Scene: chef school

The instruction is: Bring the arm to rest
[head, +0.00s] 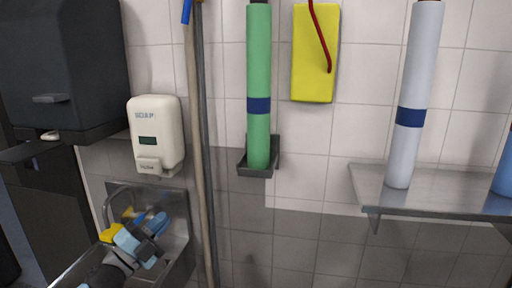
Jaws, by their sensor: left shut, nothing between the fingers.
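My left gripper (157,223) shows at the lower left, light blue and black, with its arm coming up from the bottom edge. It is in front of the small metal wall sink (174,250), and its fingers are together with nothing visible between them. I cannot tell whether it touches the sink. Part of the basin is hidden behind the gripper and arm. My right gripper is not in view.
A soap dispenser (157,120) hangs above the sink, and a dark dispenser (70,70) is at upper left. Long poles (199,150) stand just right of the sink. A green roll (258,80) and yellow board (314,60) hang on the wall. A metal shelf (450,190) holds a white roll (413,90).

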